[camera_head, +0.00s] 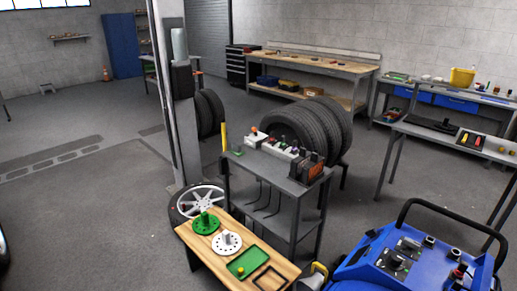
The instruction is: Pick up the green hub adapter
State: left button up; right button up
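The green hub adapter (205,222) is a round green disc with a raised centre. It lies flat at the far left end of a small wooden-topped bench (202,253). A similar white adapter (227,243) with holes around its disc lies just right of it and nearer to me.
A green tray (247,262) and a black square outline (271,279) are on the same bench. A grey cart (272,173) stands behind it, with a wheel (198,202) on the floor. A blue machine (412,262) fills the lower right. Open floor (90,220) lies left.

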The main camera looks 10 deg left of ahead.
aim_at(206, 222)
jog(key=i+j+z, duration=0.1)
jog(key=j, duration=0.25)
jog(key=i+j, duration=0.2)
jog(key=j, duration=0.15)
jog(key=i+j+z, duration=0.15)
jog(key=j, duration=0.2)
jog(key=i+j+z, duration=0.1)
jog(key=j, duration=0.25)
jog(key=i+j, duration=0.1)
jog(key=j, duration=0.3)
jog(key=i+j+z, duration=0.15)
jog(key=j, duration=0.25)
jog(key=i+j+z, duration=0.1)
jog(key=j, duration=0.25)
jog(key=i+j+z, duration=0.1)
jog(key=j, duration=0.3)
jog(key=i+j+z, duration=0.1)
jog(key=j, duration=0.3)
jog(key=i+j+z, duration=0.1)
jog(key=j, duration=0.3)
jog(key=i+j+z, duration=0.1)
jog(key=j, duration=0.3)
jog(key=i+j+z, duration=0.1)
jog(key=i+j, duration=0.25)
